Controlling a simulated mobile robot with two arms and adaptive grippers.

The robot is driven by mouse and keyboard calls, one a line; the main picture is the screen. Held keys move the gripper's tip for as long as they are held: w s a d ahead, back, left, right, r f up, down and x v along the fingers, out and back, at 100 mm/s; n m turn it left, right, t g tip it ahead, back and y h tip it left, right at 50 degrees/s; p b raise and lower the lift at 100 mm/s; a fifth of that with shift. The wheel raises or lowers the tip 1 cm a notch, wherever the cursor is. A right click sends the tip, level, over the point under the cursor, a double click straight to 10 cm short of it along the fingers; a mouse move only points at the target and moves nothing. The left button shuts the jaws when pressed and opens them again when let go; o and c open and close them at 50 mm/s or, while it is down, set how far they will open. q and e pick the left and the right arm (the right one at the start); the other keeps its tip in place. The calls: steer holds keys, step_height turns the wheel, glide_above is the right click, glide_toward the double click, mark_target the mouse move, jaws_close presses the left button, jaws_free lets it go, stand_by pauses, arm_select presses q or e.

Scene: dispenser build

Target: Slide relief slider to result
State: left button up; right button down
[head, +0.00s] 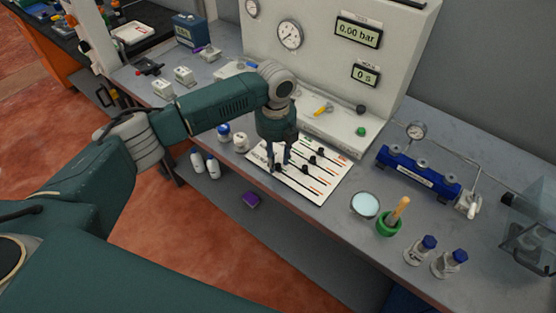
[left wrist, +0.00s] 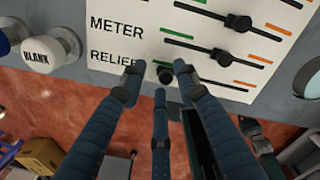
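The white slider panel (head: 318,189) lies on the bench, with several dark knobs on slots marked green at the left and orange at the right. In the left wrist view, the black relief slider knob (left wrist: 165,74) is on the lowest row, beside the word RELIEF, at the left end of its slot. My left gripper (head: 279,168) points down at the panel's near left part. In the left wrist view its fingertips (left wrist: 157,69) are apart, one on each side of the knob, with a wider gap on the left.
A white bottle marked BLANK (left wrist: 43,53) stands left of the panel. A round pale dish (head: 365,205) and a green pot (head: 389,224) stand to its right. Behind is the gauge console (head: 330,85). The bench's front edge runs close below the panel.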

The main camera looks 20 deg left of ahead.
arm_select(q)
steer(key=shift+s, duration=0.1)
steer(key=shift+d, duration=0.15)
step_height(320, 180, up, 12)
arm_select(e)
steer(key=shift+s+a, duration=0.5)
steer(key=shift+a, duration=0.15)
arm_select(q)
steer(key=shift+f, duration=0.1)
